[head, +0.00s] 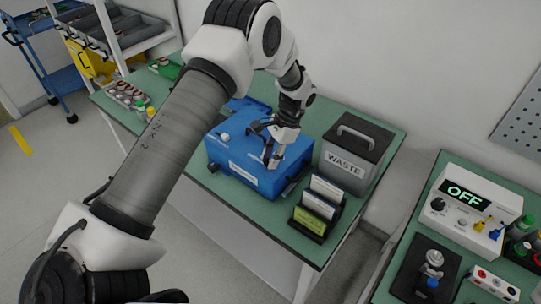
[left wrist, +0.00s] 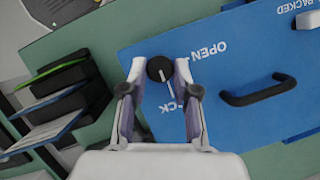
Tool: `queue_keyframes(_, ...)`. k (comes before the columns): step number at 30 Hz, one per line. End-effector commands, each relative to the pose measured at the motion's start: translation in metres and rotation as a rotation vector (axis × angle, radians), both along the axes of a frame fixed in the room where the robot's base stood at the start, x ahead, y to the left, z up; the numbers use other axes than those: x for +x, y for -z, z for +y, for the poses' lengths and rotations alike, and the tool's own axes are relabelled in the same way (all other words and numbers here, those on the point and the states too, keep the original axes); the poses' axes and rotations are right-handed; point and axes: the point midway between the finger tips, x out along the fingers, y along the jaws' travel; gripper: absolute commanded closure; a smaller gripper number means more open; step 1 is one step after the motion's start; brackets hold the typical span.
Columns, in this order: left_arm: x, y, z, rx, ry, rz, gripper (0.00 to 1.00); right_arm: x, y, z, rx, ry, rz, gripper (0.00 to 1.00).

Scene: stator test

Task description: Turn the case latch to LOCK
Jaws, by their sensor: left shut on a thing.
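The blue case (head: 226,152) sits closed on the green table in the head view. Its blue lid (left wrist: 240,85) fills much of the left wrist view. The latch (left wrist: 159,67) is a round black knob with a white line that points down the picture, between my fingers. The word OPEN (left wrist: 208,50) is to its right; the LOCK lettering is partly covered by a finger. My left gripper (head: 273,158) is over the case top, with its fingertips (left wrist: 158,72) shut on the knob's sides. My right gripper is not in view.
A grey WASTE bin (head: 354,150) stands right of the case. A rack of cards (head: 319,205) is in front of the bin. A black handle (left wrist: 257,91) rises from the case. A tester reading OFF (head: 469,205) is on another bench at right.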

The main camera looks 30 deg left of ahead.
Motion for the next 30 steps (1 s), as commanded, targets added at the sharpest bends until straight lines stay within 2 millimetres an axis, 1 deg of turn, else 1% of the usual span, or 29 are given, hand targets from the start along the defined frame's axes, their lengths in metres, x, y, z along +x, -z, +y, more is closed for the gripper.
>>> queue_keyframes(1, -0.004, 0.005, -0.001, -0.003, 0.005, 0.013, 1.00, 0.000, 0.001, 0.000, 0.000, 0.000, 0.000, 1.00)
queue_keyframes(15, -0.004, 0.005, -0.001, -0.003, 0.017, 0.012, 1.00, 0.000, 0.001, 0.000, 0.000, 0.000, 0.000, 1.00)
queue_keyframes(16, -0.004, 0.005, -0.001, -0.003, 0.017, 0.012, 0.60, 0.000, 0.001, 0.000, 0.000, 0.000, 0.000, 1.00)
queue_keyframes(17, -0.004, 0.005, -0.001, -0.003, 0.017, 0.012, 0.49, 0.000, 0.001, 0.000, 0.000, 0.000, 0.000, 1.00)
queue_keyframes(18, -0.004, 0.005, -0.001, -0.003, 0.018, 0.010, 0.45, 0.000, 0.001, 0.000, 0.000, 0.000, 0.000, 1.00)
queue_keyframes(26, -0.001, 0.002, -0.001, -0.001, 0.019, 0.004, 0.45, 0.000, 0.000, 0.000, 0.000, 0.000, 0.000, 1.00)
queue_keyframes(29, 0.002, -0.005, -0.002, -0.001, 0.019, 0.002, 0.45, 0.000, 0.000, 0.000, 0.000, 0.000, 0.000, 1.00)
queue_keyframes(30, 0.004, -0.010, -0.003, -0.001, 0.019, -0.001, 0.45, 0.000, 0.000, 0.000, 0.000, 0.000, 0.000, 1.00)
